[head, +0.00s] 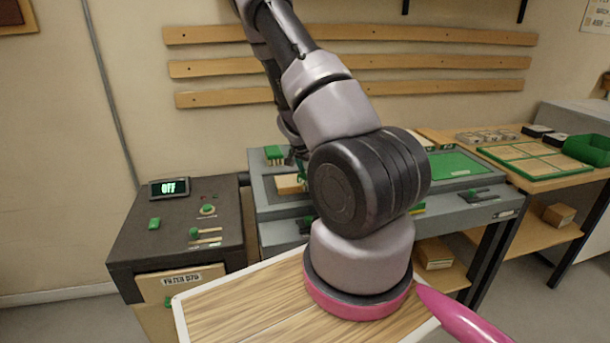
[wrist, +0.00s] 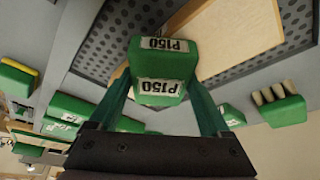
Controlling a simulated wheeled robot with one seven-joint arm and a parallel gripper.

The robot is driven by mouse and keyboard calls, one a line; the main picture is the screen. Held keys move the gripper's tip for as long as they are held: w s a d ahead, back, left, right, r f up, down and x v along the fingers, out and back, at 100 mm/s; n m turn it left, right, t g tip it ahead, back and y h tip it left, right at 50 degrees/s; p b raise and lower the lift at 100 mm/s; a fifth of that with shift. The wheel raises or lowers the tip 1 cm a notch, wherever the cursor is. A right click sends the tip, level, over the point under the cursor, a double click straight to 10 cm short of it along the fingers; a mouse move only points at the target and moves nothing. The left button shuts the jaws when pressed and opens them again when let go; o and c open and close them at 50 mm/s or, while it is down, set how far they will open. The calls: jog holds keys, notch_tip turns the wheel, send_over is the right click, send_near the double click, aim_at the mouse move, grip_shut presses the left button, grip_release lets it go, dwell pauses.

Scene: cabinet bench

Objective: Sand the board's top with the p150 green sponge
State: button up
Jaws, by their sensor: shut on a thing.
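The green sponge (wrist: 158,68), with P150 labels on its faces, is between the green-sided fingers of my gripper (wrist: 160,88) in the wrist view. My gripper is shut on it. The board (wrist: 235,35) is a pale wood piece on the dark perforated panel, just right of the sponge in the wrist view. The sponge overlaps the board's near edge in that view; I cannot tell whether they touch. In the head view the board (head: 290,184) shows left of my arm, which hides most of the gripper and the sponge.
Other green blocks (wrist: 68,112) lie on the grey bench, and a holder with pale pegs (wrist: 278,102) stands at right. In the head view, a dark unit (head: 180,235) with an OFF display (head: 168,188) stands left of the bench. A green tray (head: 588,150) is far right.

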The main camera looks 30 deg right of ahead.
aim_at(301, 173)
jog(key=shift+s+d+f, duration=0.1)
jog(key=shift+s+d, duration=0.2)
jog(key=shift+d, duration=0.6)
jog(key=shift+s+d+f, duration=0.1)
jog(key=shift+s+d, duration=0.2)
jog(key=shift+d, duration=0.55)
jog(key=shift+s+d+r, duration=0.1)
jog(key=shift+s+d, duration=0.15)
jog(key=shift+d, duration=0.55)
jog(key=shift+s+d, duration=0.2)
jog(key=shift+d, duration=0.6)
jog(key=shift+w+a, duration=0.25)
jog(key=shift+a, duration=0.5)
jog(key=shift+w+a, duration=0.2)
jog(key=shift+a, duration=0.55)
jog(key=shift+w+a, duration=0.25)
jog(key=shift+a, duration=0.5)
jog(key=shift+w+a, duration=0.6)
jog(key=shift+a, duration=1.45)
jog(key=shift+w+a, duration=0.55)
jog(key=shift+a, duration=1.45)
jog(key=shift+w+a, duration=0.6)
jog(key=shift+a, duration=1.45)
jog(key=shift+s+d+r, duration=0.1)
jog(key=shift+s+d, duration=0.05)
jog(key=shift+d, duration=1.7)
jog(key=shift+s+d, duration=0.15)
jog(key=shift+d, duration=0.8)
jog(key=shift+s+d, duration=0.1)
jog(key=shift+d, duration=0.8)
